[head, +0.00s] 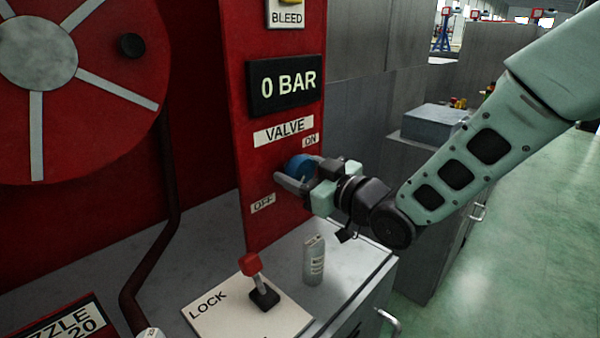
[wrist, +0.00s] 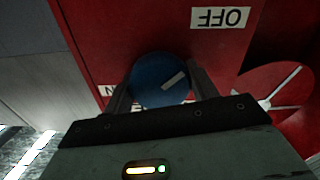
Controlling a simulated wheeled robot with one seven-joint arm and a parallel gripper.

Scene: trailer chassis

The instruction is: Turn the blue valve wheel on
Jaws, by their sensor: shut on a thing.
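The blue valve wheel (head: 300,166) is mounted on the red panel (head: 240,120) under the VALVE label (head: 283,130). An ON label (head: 310,140) is at its upper right and an OFF label (head: 263,203) at its lower left. My gripper (head: 287,172) is at the panel, its fingers on either side of the wheel and shut on it. In the wrist view the wheel (wrist: 158,82) sits between both fingers, with a light pointer mark slanting on its face. The OFF label (wrist: 221,18) shows upside down there, and the other label is mostly hidden by a finger.
A display (head: 287,82) above reads 0 BAR. A red-knobbed lever (head: 252,266) stands on the LOCK plate (head: 240,310), with a grey cylinder (head: 314,260) beside it on the bench. A red reel (head: 70,75) is at left. Grey cabinets stand behind my arm.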

